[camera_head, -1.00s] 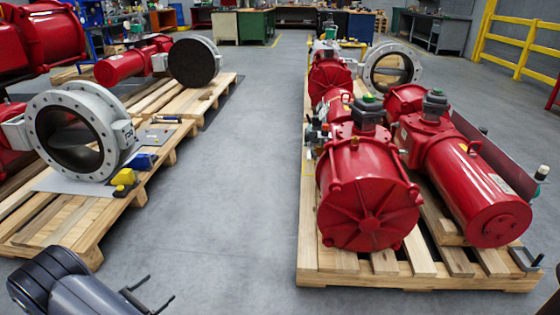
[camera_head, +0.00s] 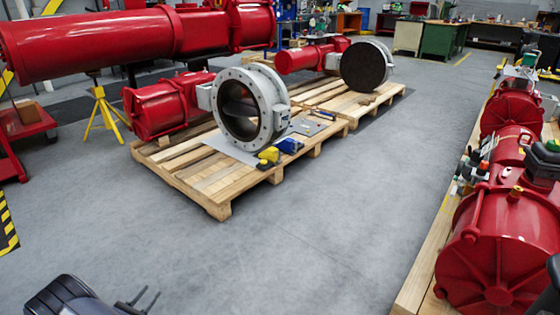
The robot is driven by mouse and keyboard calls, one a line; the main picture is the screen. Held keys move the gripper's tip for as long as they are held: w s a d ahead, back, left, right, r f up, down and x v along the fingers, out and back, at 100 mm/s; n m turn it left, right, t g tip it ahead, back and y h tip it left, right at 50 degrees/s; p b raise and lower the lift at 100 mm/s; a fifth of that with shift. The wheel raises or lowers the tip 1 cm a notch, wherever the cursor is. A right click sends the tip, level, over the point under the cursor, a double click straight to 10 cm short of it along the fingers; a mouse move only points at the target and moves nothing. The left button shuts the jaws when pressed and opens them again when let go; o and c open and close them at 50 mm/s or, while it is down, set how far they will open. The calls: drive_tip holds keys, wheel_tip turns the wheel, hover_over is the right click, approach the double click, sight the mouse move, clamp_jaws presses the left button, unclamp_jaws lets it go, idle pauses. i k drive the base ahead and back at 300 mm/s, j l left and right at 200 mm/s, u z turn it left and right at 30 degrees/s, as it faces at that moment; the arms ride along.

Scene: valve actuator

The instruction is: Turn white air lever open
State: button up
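I cannot make out a white air lever in this view. A red actuator (camera_head: 500,245) lies on a pallet at the right edge, partly cut off by the frame. Small dark fittings and tubing (camera_head: 474,165) sit along its left side, too small to tell apart. My gripper (camera_head: 150,292) is at the bottom left, over bare floor and far from the actuator. Its two thin fingers stand apart with nothing between them.
A left pallet (camera_head: 221,210) carries a white-flanged valve (camera_head: 252,105) with a red actuator, and yellow and blue items (camera_head: 270,155). A yellow stand (camera_head: 103,108) is at the left. Grey floor (camera_head: 340,220) is clear between the pallets.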

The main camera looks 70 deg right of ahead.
sight(454, 188)
drive_tip(key=u, duration=3.7)
drive_tip(key=k+l+u, duration=0.15)
drive_tip(key=k, duration=0.4)
drive_tip(key=k+l+u, duration=0.15)
drive_tip(key=k, duration=0.4)
drive_tip(key=k+j+z, duration=0.15)
drive_tip(key=z, duration=0.25)
drive_tip(key=k+z, duration=0.6)
drive_tip(key=z, duration=0.2)
drive_tip(key=k+l+z, duration=0.15)
drive_tip(key=z, duration=0.25)
drive_tip(key=k+z, duration=0.2)
drive_tip(key=z, duration=0.2)
drive_tip(key=k+z, duration=0.25)
drive_tip(key=z, duration=0.2)
drive_tip(key=k+l+z, duration=0.1)
drive_tip(key=z, duration=0.3)
drive_tip(key=k+l+z, duration=0.2)
drive_tip(key=z, duration=0.2)
drive_tip(key=k+z, duration=0.1)
drive_tip(key=z, duration=4.35)
